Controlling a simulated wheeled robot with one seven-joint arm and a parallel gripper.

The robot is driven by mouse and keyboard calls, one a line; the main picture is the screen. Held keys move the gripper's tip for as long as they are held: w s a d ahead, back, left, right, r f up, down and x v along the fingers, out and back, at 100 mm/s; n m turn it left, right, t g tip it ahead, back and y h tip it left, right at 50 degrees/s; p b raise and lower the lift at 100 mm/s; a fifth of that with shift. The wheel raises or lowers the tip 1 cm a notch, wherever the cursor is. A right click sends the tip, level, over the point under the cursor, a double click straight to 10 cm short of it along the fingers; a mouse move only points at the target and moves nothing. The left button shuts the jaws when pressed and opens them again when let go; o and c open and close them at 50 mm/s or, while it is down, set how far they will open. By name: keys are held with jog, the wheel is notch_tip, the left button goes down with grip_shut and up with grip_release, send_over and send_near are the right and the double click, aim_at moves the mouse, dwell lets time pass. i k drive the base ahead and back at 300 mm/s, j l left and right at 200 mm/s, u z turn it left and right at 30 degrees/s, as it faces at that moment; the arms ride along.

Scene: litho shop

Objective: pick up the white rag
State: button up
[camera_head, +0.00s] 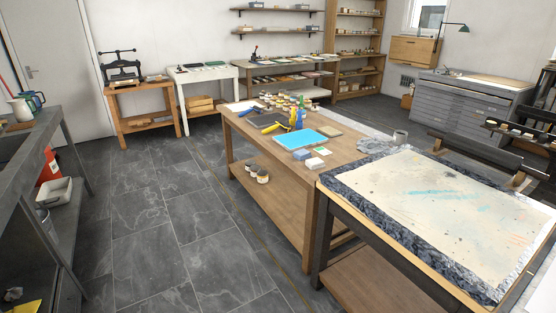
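A small white item (315,163) lies at the near right end of the long wooden table (290,197). It may be the white rag, folded, but it is too small to tell cloth from a block. A crumpled grey cloth-like heap (373,146) lies farther right, beside a grey mug (400,137). Another small crumpled pale grey thing (13,294) lies low at the left edge, on the lower shelf of the dark bench. My gripper is not in view.
Near the small white item are a blue slab (299,138), bottles, rollers and several jars. A stone-topped table with a stained sheet (430,194) adjoins at right. The dark bench (30,150) stands left. Open tiled floor (165,215) lies between.

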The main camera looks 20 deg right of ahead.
aim_at(315, 162)
jog(key=i+j+u, duration=0.3)
jog(key=i, duration=0.6)
jog(key=i+u, duration=0.25)
jog(key=i, duration=0.65)
jog(key=i+j+z, duration=0.2)
jog(key=i+z, duration=0.25)
jog(key=i, duration=0.2)
jog(key=i+j+z, duration=0.5)
jog(key=i, duration=0.15)
jog(key=i+j+z, duration=0.45)
jog(key=i+j, duration=0.1)
jog(key=j, duration=0.05)
